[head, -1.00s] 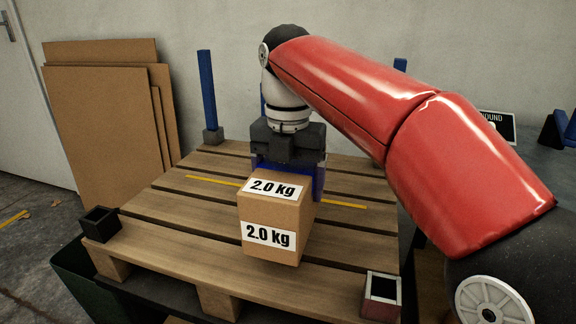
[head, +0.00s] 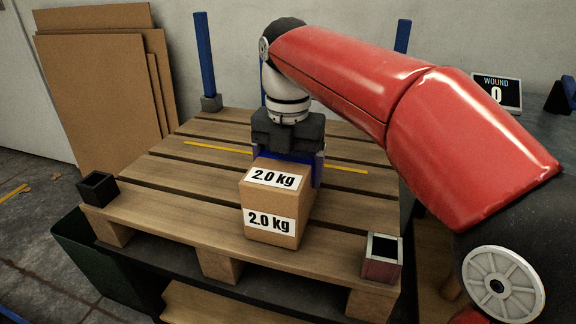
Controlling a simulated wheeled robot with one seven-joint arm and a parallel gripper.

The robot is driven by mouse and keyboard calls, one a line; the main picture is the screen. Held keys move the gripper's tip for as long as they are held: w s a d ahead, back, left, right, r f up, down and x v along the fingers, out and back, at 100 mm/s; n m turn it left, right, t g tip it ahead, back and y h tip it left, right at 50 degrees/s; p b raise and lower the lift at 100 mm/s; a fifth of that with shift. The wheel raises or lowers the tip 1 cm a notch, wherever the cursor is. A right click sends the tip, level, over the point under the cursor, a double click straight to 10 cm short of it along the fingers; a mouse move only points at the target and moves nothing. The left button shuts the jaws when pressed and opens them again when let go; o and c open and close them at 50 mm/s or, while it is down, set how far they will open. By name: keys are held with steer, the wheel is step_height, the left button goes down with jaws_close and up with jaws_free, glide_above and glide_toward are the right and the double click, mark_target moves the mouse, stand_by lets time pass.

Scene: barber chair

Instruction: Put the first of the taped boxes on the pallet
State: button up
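The cardboard box (head: 272,200) has white "2.0 kg" labels on its top and front. It is upright at the front middle of the wooden pallet (head: 165,205); I cannot tell whether its base touches the boards. My gripper (head: 288,165) is at the far side of the box, below my red arm. A blue finger shows against the box's right side and blue shows behind its top left, so the gripper appears shut on the box. The finger contact is partly hidden by the box.
Blue posts rise at the back left (head: 205,62) and back right (head: 403,36). A yellow strip (head: 215,148) crosses the boards. Cardboard sheets (head: 95,95) lean on the wall. A "WOUND 0" display (head: 497,92) stands right.

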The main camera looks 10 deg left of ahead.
steer(key=o, duration=1.9)
steer(key=shift+f, duration=0.1)
step_height(320, 180, up, 12)
steer(key=p, duration=0.5)
steer(key=shift+s, duration=0.1)
